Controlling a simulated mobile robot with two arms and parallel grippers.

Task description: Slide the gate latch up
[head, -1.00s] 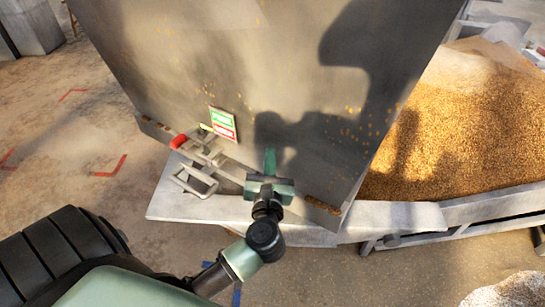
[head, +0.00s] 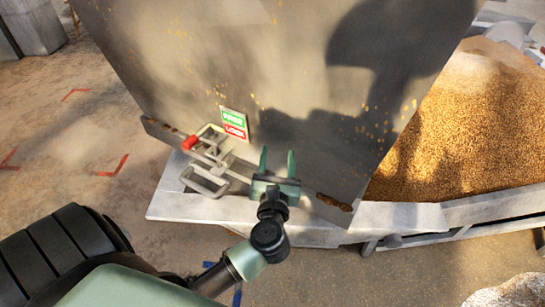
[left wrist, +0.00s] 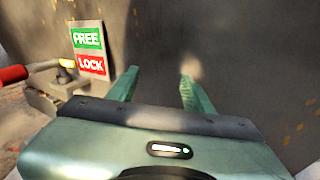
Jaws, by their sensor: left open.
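The gate latch (head: 211,150) is a metal bar mechanism with a red handle (head: 190,142), low on the left of the large grey metal gate panel (head: 260,70). A FREE/LOCK label (head: 234,123), green above red, is just above and right of it. My left gripper (head: 277,162) is open and empty, right of the latch and apart from it, fingers pointing toward the panel. In the left wrist view the red handle (left wrist: 13,75) and part of the latch (left wrist: 60,83) show at the left edge, beside the fingers (left wrist: 160,85). My right gripper is not in view.
A pale metal ledge (head: 170,205) runs below the panel. A trough of grain (head: 455,130) lies to the right. Open concrete floor (head: 70,130) with red corner marks is on the left.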

